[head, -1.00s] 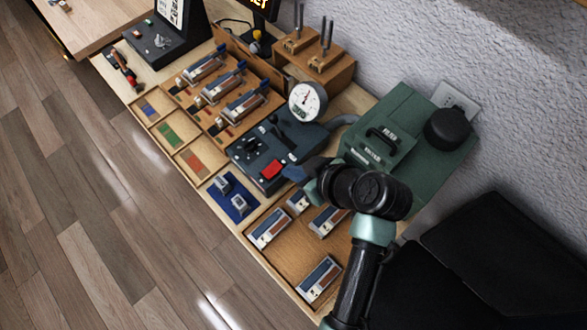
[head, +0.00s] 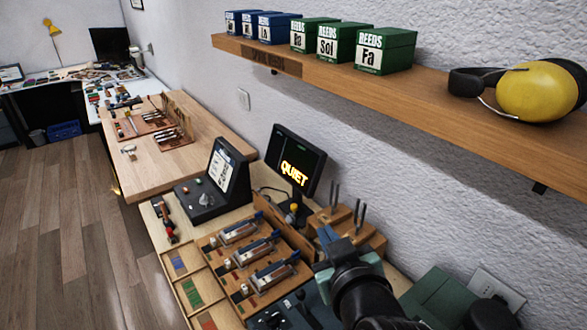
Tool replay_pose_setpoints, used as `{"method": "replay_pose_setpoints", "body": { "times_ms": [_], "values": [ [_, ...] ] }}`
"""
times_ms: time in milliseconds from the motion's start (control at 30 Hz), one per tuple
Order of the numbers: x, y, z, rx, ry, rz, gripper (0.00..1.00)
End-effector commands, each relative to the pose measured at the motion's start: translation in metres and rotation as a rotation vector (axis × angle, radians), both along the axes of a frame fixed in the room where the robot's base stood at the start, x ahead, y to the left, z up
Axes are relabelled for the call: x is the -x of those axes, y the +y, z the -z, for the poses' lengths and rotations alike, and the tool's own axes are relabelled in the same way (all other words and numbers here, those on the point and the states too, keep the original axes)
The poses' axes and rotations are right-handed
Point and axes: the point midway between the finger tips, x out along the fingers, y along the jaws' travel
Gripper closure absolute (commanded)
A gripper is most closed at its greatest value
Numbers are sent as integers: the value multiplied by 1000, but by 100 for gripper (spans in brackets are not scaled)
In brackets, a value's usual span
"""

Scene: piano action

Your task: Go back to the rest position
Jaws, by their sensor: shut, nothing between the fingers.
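My gripper (head: 328,237) shows small at the end of my dark arm, in the lower middle of the head view. It is shut and holds nothing. It appears above the workbench (head: 150,222), in front of the wooden block with tuning forks (head: 335,213). Its fingertips look clear of the bench things, though their exact height is hard to tell. My arm hides part of the dark device below it.
A wooden tray with several reed holders (head: 255,250) lies left of my gripper. A lit QUIET screen (head: 296,165) stands behind it. A shelf (head: 420,85) with reed boxes (head: 385,50) and yellow ear defenders (head: 535,92) overhangs the right. A green case (head: 440,297) sits lower right.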

Motion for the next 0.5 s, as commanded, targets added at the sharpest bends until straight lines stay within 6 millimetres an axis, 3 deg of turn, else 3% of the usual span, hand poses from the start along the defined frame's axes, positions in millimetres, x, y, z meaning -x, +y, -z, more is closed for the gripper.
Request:
{"method": "replay_pose_setpoints", "body": {
  "times_ms": [33, 133, 300, 400, 500],
  "values": [
    [-6, 5, -42, -6, -107, 28, 100],
    [-5, 13, -119, -43, -308, 81, 100],
    [29, 31, -243, -144, -656, 120, 100],
    [62, 41, -301, -213, -840, 115, 100],
    [95, 49, -343, -273, -985, 100, 100]
  ]
}}
